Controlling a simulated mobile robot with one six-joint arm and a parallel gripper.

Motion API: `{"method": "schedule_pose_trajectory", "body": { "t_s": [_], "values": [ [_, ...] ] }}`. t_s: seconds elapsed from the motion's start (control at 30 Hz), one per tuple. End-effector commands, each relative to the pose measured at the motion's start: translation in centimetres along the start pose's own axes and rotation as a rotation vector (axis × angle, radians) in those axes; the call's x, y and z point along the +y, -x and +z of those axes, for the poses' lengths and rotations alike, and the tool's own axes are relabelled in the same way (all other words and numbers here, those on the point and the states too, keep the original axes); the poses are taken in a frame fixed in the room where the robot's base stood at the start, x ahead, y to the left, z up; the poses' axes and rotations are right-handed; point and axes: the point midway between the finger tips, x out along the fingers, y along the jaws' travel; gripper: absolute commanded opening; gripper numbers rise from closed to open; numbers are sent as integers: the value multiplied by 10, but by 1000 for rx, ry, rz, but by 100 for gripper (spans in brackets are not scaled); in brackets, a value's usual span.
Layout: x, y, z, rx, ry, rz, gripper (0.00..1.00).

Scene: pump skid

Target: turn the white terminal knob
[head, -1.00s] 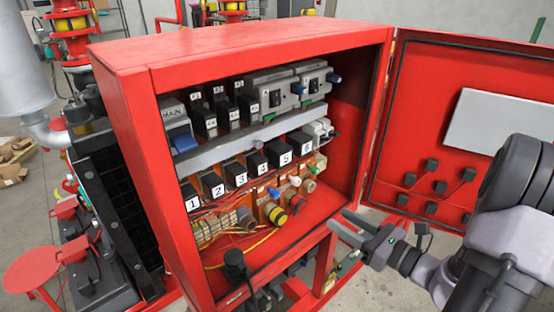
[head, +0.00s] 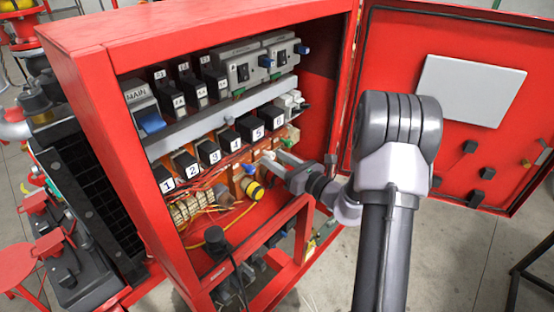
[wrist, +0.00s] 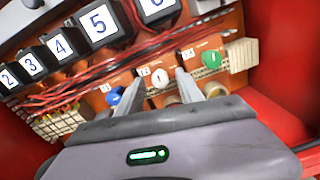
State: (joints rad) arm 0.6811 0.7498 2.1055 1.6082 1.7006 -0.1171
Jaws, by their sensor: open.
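The white terminal knob (wrist: 160,77) sits on the orange terminal panel in the wrist view, between a blue knob (wrist: 114,97) and a green knob (wrist: 209,58). My gripper (wrist: 158,80) is open, with one finger to the left of the white knob and one to its right. I cannot tell whether either finger touches the knob. In the head view the white knob (head: 268,155) is small and partly hidden behind my gripper (head: 280,164), which reaches into the red cabinet from the right.
The red cabinet (head: 105,150) has its door (head: 480,140) open on the right. Black numbered blocks (head: 233,141) stand in a row above the knobs, with red wires (wrist: 90,86) running below them. A yellow-ringed connector (head: 255,190) sits below the knobs.

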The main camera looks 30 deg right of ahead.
Motion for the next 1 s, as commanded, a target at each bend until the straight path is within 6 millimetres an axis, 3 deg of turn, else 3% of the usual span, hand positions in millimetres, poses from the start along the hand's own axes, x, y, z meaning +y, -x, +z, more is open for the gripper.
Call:
{"method": "schedule_pose_trajectory", "body": {
  "t_s": [0.13, 0.37, 0.73, 1.0],
  "values": [
    [0, 0, 0, 0, 0, 0, 44],
    [0, 1, 0, 0, 1, 0, 0],
    [0, 1, 1, 2, -38, 0, 0],
    [1, 1, 4, 9, -212, -1, 0]
  ]
}}
